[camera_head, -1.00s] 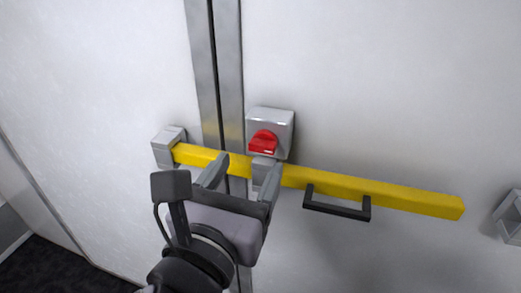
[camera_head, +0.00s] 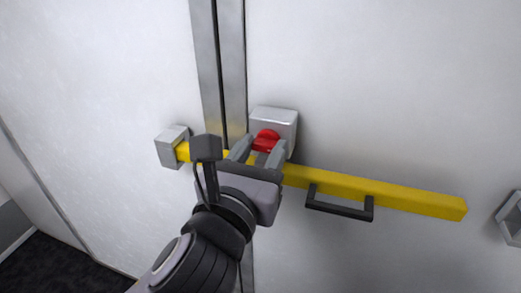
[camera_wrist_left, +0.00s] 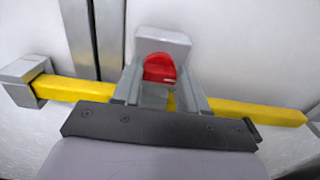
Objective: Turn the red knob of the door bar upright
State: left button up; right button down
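The red knob (camera_head: 267,141) sits on a grey box (camera_head: 276,117) on the white door, just above the yellow door bar (camera_head: 400,197). My left gripper (camera_head: 258,150) is open, with one finger on each side of the knob. In the left wrist view its fingers (camera_wrist_left: 160,85) stand left and right of the knob with gaps visible; contact is not clear. The knob's lower part is partly hidden. My right gripper is not in view.
The bar runs through a grey bracket (camera_head: 173,147) at left and carries a black handle (camera_head: 340,211). Another grey bracket (camera_head: 510,217) is at the right edge. A metal door seam (camera_head: 219,65) runs vertically. The door above the box is clear.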

pick_arm(q)
jog(key=shift+r+n+p, duration=0.1)
jog(key=shift+n+p, duration=0.7)
jog(key=shift+n, duration=0.2)
jog(key=n, duration=0.2)
jog(key=shift+n+p, duration=0.3)
jog(key=shift+p, duration=0.05)
jog(key=n, duration=0.7)
jog(key=shift+a+f, duration=0.2)
jog(key=shift+f, duration=0.05)
jog(key=n, duration=0.6)
jog(key=shift+w+f, duration=0.1)
jog(key=shift+n, duration=0.3)
jog(key=o, duration=1.1)
jog(key=shift+c, duration=0.2)
